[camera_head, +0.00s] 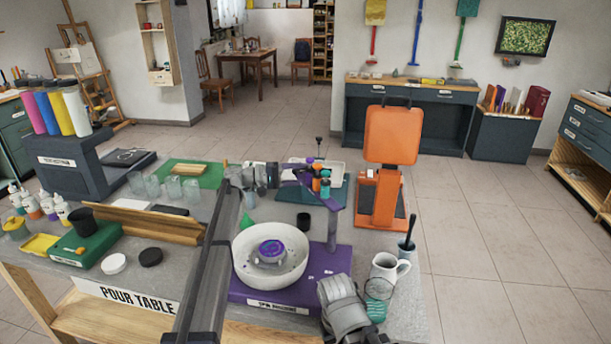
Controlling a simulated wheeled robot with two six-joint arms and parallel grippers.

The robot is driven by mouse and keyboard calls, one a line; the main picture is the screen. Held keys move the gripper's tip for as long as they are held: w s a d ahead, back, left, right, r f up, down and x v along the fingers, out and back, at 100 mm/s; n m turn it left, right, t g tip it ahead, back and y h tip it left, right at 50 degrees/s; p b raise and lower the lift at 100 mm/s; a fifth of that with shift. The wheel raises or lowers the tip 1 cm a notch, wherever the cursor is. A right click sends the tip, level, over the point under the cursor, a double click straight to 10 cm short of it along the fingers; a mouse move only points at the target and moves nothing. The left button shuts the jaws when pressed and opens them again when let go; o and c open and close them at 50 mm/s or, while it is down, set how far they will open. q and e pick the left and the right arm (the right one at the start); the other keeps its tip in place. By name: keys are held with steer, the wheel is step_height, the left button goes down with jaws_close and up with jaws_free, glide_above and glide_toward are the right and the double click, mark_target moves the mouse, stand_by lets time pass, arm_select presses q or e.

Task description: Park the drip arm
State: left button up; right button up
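Small bottles with orange, teal and purple parts (320,180) sit at the bar.
Clear cups (172,187) and a wooden trough (135,224) are left of my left arm. A white tray (346,178) lies behind the drip arm.

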arm_select(q)
steer(key=a, duration=0.4)
steer(key=s+a, duration=0.1)
steer(key=a, duration=0.2)
steer(key=shift+s, duration=0.1)
